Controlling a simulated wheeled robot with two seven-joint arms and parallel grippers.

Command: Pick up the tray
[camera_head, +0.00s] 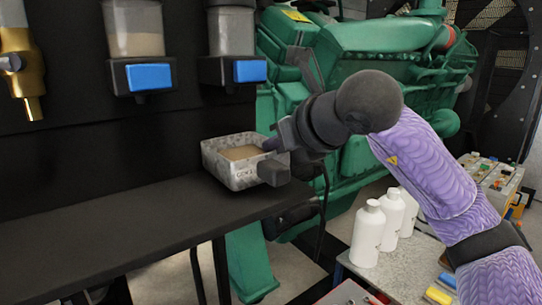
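The tray (228,174) is a small grey, speckled metal box with brown material inside. It is at the far right end of the black shelf (120,222), under the dispensers. My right gripper (273,159) is at the tray's right side, with a dark finger block in front of the right wall and another part behind it near the rim. The gripper hides that corner. I cannot tell whether the fingers are closed on the wall, or whether the tray rests on the shelf. My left gripper is not in view.
Two dispensers with blue push plates (149,77) hang above the shelf, with a brass tap (23,70) at left. A green engine (350,60) stands behind. White bottles (368,235) stand on a lower grey table at right. The shelf's left is clear.

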